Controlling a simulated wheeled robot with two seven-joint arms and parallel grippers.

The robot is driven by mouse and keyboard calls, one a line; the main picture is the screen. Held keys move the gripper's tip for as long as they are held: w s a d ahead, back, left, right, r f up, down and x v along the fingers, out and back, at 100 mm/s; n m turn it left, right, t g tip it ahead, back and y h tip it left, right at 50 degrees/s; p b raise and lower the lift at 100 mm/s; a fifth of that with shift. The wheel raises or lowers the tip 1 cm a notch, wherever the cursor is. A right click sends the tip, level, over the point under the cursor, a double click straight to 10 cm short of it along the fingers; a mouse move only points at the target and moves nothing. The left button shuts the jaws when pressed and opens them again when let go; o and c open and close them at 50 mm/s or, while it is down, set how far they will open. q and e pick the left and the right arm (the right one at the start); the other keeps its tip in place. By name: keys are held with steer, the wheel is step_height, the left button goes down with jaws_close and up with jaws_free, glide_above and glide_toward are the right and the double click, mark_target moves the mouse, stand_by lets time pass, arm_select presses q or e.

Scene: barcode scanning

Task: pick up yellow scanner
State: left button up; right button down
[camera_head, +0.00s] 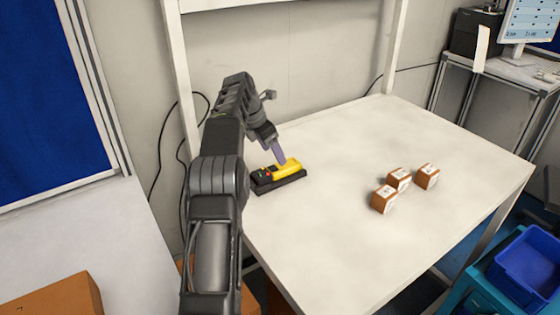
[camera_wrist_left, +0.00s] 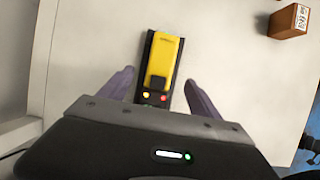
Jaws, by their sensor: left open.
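The yellow scanner (camera_head: 287,168) lies in a black holder (camera_head: 279,184) near the left edge of the white table. It also shows in the left wrist view (camera_wrist_left: 163,60), with its black end and red and yellow dots toward me. My left gripper (camera_head: 279,152) is over the scanner in the head view. In the left wrist view its two purple fingers (camera_wrist_left: 160,90) are spread, one on each side of the holder, and apart from it. The gripper is open and empty. My right gripper is not in view.
Several small brown boxes (camera_head: 384,199) stand on the right half of the white table (camera_head: 330,240); one box (camera_wrist_left: 289,20) shows in the left wrist view. A blue bin (camera_head: 530,262) is at the lower right. A white frame post (camera_head: 182,80) rises behind my left arm.

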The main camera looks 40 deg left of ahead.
mark_target(277, 171)
arm_select(q)
steer(key=shift+s+d+r, duration=0.1)
steer(key=shift+s, duration=0.15)
steer(key=shift+x, duration=1.45)
steer(key=shift+w, duration=0.1)
steer(key=p+x, duration=0.1)
steer(key=x, duration=0.1)
steer(key=p+x, duration=0.1)
steer(key=x, duration=0.1)
steer(key=shift+w, duration=0.3)
steer(key=shift+f, duration=0.45)
steer(key=shift+r, duration=0.1)
jaws_close()
